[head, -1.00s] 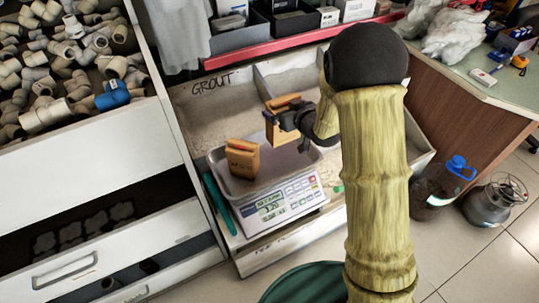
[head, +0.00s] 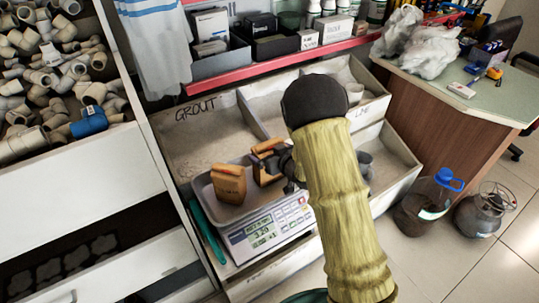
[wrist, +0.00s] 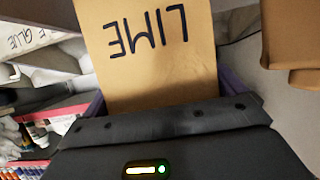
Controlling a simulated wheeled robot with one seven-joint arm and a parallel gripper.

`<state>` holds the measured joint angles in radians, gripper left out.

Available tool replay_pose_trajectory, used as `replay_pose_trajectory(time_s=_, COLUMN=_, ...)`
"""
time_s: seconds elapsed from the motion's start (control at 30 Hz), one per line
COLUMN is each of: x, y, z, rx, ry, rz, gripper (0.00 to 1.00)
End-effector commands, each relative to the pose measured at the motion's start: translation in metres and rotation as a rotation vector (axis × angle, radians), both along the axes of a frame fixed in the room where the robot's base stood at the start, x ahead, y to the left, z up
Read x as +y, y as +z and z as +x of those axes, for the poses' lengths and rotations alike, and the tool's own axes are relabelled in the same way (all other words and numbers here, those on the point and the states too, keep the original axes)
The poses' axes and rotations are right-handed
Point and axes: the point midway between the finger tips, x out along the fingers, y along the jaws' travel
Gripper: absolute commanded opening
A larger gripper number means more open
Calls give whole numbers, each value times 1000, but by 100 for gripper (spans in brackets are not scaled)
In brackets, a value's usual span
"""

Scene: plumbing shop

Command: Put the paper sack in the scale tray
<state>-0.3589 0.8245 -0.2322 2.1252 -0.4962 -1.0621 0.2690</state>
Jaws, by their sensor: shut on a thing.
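My gripper (head: 283,163) is shut on a brown paper sack (head: 264,164). In the wrist view this sack (wrist: 150,70) shows the hand-written word LIME, upside down. The sack is upright at the back right part of the metal scale tray (head: 203,194); I cannot tell whether its base touches the tray. A second paper sack (head: 229,185) stands in the tray to its left, a small gap apart. Its edge also seems to show at the right of the wrist view (wrist: 290,40). My gripper and arm hide part of the held sack and the tray's right side.
The white scale (head: 265,232) sits at the front of grout and lime bins (head: 190,150). A teal stick (head: 208,235) lies along its left. A red shelf edge (head: 240,70) runs behind. A bottle with a blue cap (head: 430,200) stands on the floor at right.

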Motion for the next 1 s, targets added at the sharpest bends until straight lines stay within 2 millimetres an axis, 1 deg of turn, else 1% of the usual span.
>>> replay_pose_trajectory(time_s=0.03, x=0, y=-3, z=1, rx=-5, ry=-1, rz=2, gripper=54)
replay_pose_trajectory(time_s=0.27, x=0, y=-2, z=1, rx=-7, ry=-1, rz=3, gripper=54)
replay_pose_trajectory(time_s=0.4, x=0, y=-5, z=1, rx=-7, ry=-1, rz=3, gripper=54)
replay_pose_trajectory(time_s=0.43, x=0, y=-6, z=1, rx=-3, ry=-1, rz=1, gripper=100)
replay_pose_trajectory(time_s=0.77, x=-1, y=-2, z=0, rx=-3, ry=-1, rz=1, gripper=100)
replay_pose_trajectory(time_s=0.87, x=-6, y=1, z=-6, rx=-2, ry=-2, rz=1, gripper=100)
replay_pose_trajectory(time_s=1.0, x=-17, y=10, z=-23, rx=-1, ry=-4, rz=2, gripper=100)
